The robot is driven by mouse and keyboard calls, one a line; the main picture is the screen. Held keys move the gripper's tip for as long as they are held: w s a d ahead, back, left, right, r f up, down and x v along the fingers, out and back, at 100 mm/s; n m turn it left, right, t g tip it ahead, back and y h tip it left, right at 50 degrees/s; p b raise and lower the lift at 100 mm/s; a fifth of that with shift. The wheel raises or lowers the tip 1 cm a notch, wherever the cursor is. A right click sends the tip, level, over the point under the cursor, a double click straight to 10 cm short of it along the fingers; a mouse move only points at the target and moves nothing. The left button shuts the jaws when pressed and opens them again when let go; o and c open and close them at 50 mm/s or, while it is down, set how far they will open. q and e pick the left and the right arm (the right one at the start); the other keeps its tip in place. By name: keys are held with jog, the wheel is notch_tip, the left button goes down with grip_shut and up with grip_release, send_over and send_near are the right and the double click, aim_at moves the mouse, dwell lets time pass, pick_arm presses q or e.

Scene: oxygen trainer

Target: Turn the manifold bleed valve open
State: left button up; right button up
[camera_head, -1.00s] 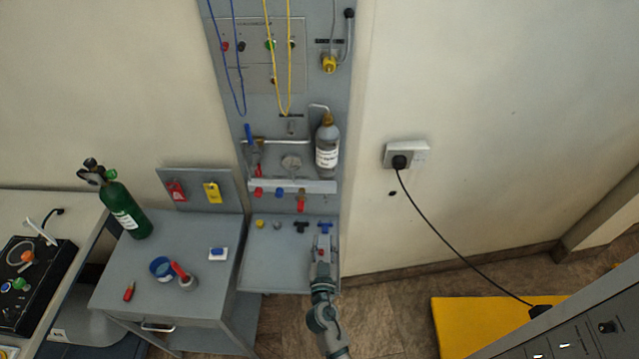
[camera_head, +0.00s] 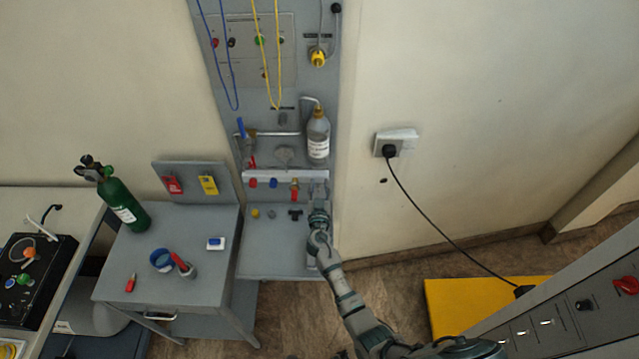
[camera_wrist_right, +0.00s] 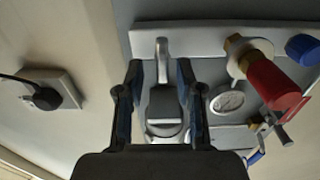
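The manifold is a pale bar (camera_head: 262,175) across the lower grey wall panel. It carries a brass valve with a red handle (camera_head: 294,190), a blue knob (camera_head: 273,183) and a red knob (camera_head: 253,183). My right gripper (camera_head: 319,190) is at the bar's right end. In the right wrist view my right gripper (camera_wrist_right: 157,75) is open, its fingers on either side of a grey fitting with a stem (camera_wrist_right: 163,105); contact is unclear. The red-handled valve (camera_wrist_right: 270,82) is to their right. No label shows which is the bleed valve. My left gripper is not in view.
A bottle (camera_head: 318,135) stands above the bar, close to my right gripper. A gauge (camera_wrist_right: 228,100) is beside the fingers. A grey shelf (camera_head: 272,262) with small fittings is below. A socket (camera_head: 395,143) with a black cable is to the right.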

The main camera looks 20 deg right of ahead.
jog(key=shift+w+d, duration=0.1)
jog(key=shift+w, duration=0.45)
jog(key=shift+a, duration=0.2)
jog(key=shift+c, duration=0.2)
grip_shut()
jog(key=shift+d, duration=0.1)
